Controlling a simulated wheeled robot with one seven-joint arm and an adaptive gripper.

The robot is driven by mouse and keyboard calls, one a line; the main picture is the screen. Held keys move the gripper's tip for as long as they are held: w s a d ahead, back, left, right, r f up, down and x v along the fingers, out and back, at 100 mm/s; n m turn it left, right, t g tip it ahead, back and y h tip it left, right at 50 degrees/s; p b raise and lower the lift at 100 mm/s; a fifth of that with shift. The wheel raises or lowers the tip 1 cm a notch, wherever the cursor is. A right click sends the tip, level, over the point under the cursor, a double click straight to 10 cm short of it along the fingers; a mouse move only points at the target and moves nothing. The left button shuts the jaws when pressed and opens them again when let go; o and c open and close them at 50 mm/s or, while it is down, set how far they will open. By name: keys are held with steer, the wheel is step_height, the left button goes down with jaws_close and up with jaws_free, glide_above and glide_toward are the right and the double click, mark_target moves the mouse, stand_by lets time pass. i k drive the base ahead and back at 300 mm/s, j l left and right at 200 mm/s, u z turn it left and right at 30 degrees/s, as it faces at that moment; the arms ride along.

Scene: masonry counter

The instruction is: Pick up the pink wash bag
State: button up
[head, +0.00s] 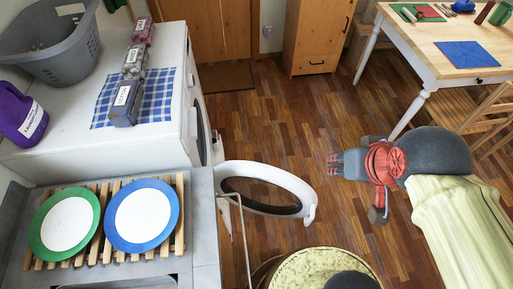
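Three small labelled bags lie in a row on top of the white washing machine in the head view. The farthest is the pinkish bag (143,31), with a white label, which looks like the pink wash bag. A greyer purple bag (134,63) lies in front of it, and a grey-blue bag (122,104) is nearest. My gripper (335,165) is over the wooden floor at right of centre, pointing left, well away from the bags. Its grey and red finger tips are small here, and I cannot tell whether they are open. I see nothing in it.
A grey laundry basket (50,42) and a purple detergent bottle (22,115) stand left of the bags. A blue checked cloth (160,90) lies under the nearer bags. The round machine door (265,168) stands open. Two plates rest on a slatted rack (107,243). A table (400,45) is at upper right.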

mark_target(143, 31)
steer(key=u, duration=0.8)
